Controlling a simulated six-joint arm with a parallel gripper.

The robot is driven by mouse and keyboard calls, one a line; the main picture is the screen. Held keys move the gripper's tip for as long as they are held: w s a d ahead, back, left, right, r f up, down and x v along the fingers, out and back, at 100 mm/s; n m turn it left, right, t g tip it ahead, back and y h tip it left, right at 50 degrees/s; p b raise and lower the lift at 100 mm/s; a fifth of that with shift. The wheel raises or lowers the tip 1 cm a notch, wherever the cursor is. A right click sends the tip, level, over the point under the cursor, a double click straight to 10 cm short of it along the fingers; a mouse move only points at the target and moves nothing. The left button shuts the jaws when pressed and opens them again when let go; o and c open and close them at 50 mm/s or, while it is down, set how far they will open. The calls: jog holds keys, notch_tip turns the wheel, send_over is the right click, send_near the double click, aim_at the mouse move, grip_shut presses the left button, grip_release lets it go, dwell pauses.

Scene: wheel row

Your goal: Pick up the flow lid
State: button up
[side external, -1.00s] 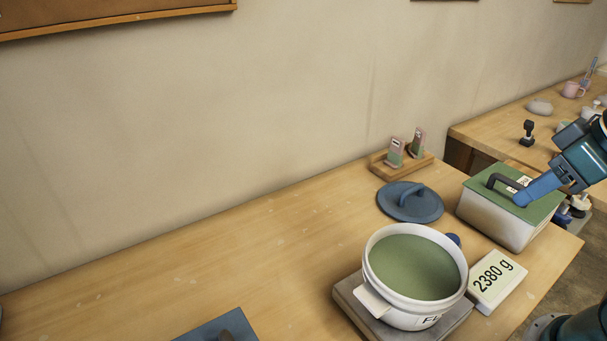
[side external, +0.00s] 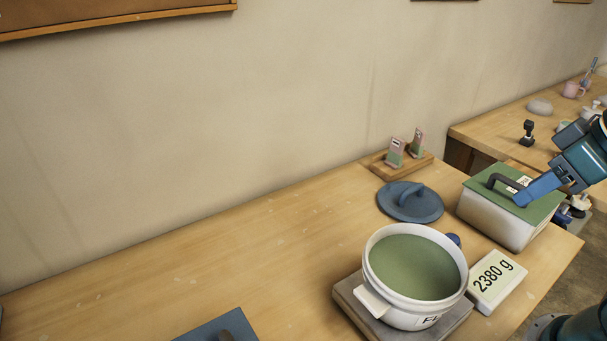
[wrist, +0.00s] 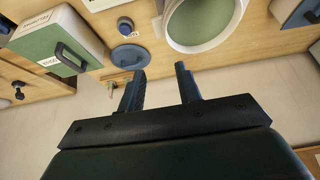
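A round blue lid (side external: 410,202) with an arched handle lies flat on the bench behind the white pot. The white pot (side external: 376,299) holds green contents and carries a label starting "FL". My gripper (wrist: 161,86) is open, its two fingers apart with nothing between them. In the side view my gripper (side external: 524,199) appears in front of the green box lid, to the right of the round lid; it does not touch the round lid.
The pot stands on a grey scale (side external: 350,300) with a "2380 g" display (side external: 497,281). A white box with a green handled lid (side external: 534,208) is at right. A wooden stand (side external: 401,166) holds two cards behind the round lid. The bench's left-middle is clear.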

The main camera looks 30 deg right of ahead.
jog(key=shift+o, duration=0.9)
jog(key=shift+w, duration=0.1)
jog(key=w+d+m+g+y, duration=0.1)
jog(key=w+d+m, duration=0.25)
jog(key=w, duration=0.55)
jog(key=w+d+m+g+y, duration=0.1)
jog(key=w+d+m, duration=0.1)
jog(key=w+m, duration=0.5)
jog(key=w+d+f+m+g+y, duration=0.1)
jog(key=w+d+f+m+y, duration=0.1)
jog(key=w+d+f+m, duration=0.5)
jog(key=w+d+f, duration=0.5)
jog(key=d+f, duration=0.2)
jog(key=d, duration=0.2)
jog(key=shift+f+y, duration=0.3)
